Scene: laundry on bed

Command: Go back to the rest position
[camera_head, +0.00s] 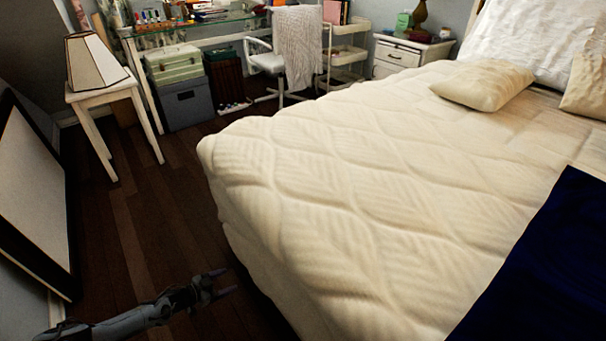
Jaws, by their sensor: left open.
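My left gripper (222,283) is at the bottom of the head view, at the end of my arm coming in from the lower left. Its two fingers are apart, with nothing between them. It is over the dark wooden floor, to the left of the bed's near side, and appears apart from the bed. My right gripper is not in the view. The bed (350,190) has a cream quilted cover. A dark blue cloth (562,262) lies on the bed at the right edge and is partly cut off by the frame.
A framed panel (32,200) leans at the left. A white stool (108,95) holds a lamp (93,62). Boxes (186,104), a glass desk (205,27), a chair (268,62) and a nightstand (408,52) stand at the back. The floor (150,220) beside the bed is clear.

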